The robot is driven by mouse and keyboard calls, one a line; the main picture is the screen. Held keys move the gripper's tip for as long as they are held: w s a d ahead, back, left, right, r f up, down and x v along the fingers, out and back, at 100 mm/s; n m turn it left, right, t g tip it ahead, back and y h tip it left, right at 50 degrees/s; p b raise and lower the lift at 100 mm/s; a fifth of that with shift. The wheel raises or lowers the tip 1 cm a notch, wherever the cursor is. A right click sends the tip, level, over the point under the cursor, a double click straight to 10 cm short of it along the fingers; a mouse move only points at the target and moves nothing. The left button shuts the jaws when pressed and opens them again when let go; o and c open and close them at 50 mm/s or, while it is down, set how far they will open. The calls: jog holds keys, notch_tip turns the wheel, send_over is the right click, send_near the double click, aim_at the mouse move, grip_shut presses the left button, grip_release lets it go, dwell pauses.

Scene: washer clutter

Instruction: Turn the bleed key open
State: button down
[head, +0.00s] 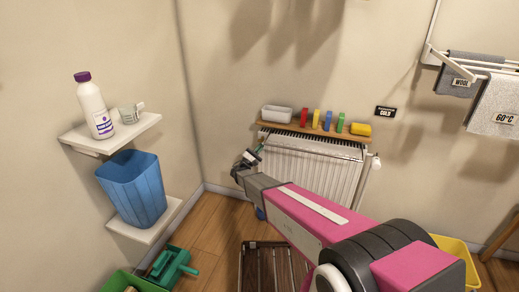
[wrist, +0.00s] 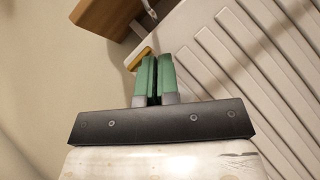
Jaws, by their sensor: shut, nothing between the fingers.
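My gripper (head: 254,154) is at the upper left corner of the white radiator (head: 315,172). In the wrist view its green fingers (wrist: 153,78) are shut together with nothing between them. A small yellow, brass-coloured piece (wrist: 138,58) shows just beyond the fingertips at the radiator's edge. It looks like the bleed key, partly hidden by the fingers. I cannot tell whether the fingers touch it or how far it is turned. In the head view I cannot make the key out.
A blue bin (head: 133,188) stands on a left wall shelf. A drying rack (head: 270,262) stands on the floor below my arm.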

jog(key=shift+s+d+r, duration=0.1)
jog(key=shift+s+d, duration=0.1)
jog(key=shift+d, duration=0.2)
dwell(0.7)
